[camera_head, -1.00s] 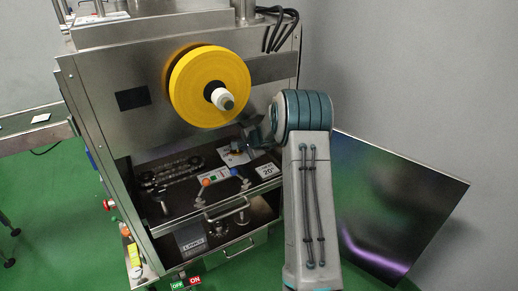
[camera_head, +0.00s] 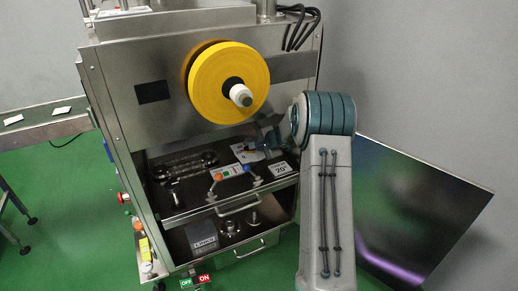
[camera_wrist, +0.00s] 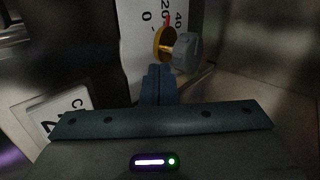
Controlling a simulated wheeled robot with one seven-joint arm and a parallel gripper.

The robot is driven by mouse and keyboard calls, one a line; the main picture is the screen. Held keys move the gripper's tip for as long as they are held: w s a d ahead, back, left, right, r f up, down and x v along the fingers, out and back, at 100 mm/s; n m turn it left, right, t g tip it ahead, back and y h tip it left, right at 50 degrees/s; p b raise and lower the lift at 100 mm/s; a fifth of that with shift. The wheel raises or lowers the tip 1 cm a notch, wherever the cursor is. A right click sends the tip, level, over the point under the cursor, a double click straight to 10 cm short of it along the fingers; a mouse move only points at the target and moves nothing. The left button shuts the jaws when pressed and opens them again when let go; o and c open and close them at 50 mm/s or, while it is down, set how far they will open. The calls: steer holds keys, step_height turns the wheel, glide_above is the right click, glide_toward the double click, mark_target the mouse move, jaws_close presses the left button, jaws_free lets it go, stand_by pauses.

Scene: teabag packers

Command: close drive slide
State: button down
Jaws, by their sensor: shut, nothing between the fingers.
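The machine has an upper slide (camera_head: 185,202), a dark tray with a chain, small levers with orange and blue knobs, and a front handle (camera_head: 238,208). It stands out of the housing. A lower drawer (camera_head: 218,262) with its own handle shows below it. I cannot tell from labels which is the drive slide. My gripper (camera_head: 270,146) is over the right rear of the upper slide, partly hidden by my arm. In the wrist view my gripper (camera_wrist: 160,84) is shut and empty, its tips just below a grey knob (camera_wrist: 184,53) beside a white scale plate (camera_wrist: 139,50).
A yellow roll (camera_head: 214,85) sticks out above the slide. A white card marked 20 (camera_head: 280,169) is at the slide's right. OFF and ON labels (camera_head: 204,278) are at the lower front. A dark panel (camera_head: 425,215) leans right of my arm.

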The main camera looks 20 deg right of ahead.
steer(key=p+v, duration=0.1)
steer(key=v, duration=0.9)
steer(key=shift+s+d+f, duration=0.25)
steer(key=shift+s, duration=0.25)
steer(key=c, duration=2.1)
jaws_free()
steer(key=shift+s+r, duration=0.15)
steer(key=shift+s, duration=0.1)
steer(key=o, duration=0.6)
steer(key=shift+s, duration=0.25)
steer(key=s+a+f+n+g+y, duration=0.2)
steer(key=s+a+f+n+y, duration=0.1)
steer(key=f, duration=0.5)
steer(key=s+a+y, duration=0.1)
steer(key=s+a, duration=0.1)
steer(key=shift+s+a+n+p, duration=0.15)
steer(key=shift+s+n+p, duration=0.15)
steer(key=shift+s+p, duration=0.05)
steer(key=t+y+p, duration=0.2)
steer(key=t+y, duration=0.2)
steer(key=t, duration=0.6)
glide_toward(242, 208)
steer(key=shift+n, duration=0.4)
steer(key=x, duration=0.3)
steer(key=b+x, duration=0.1)
steer(key=x, duration=0.2)
steer(key=b+x, duration=0.1)
steer(key=x, duration=0.3)
steer(key=shift+f, duration=0.3)
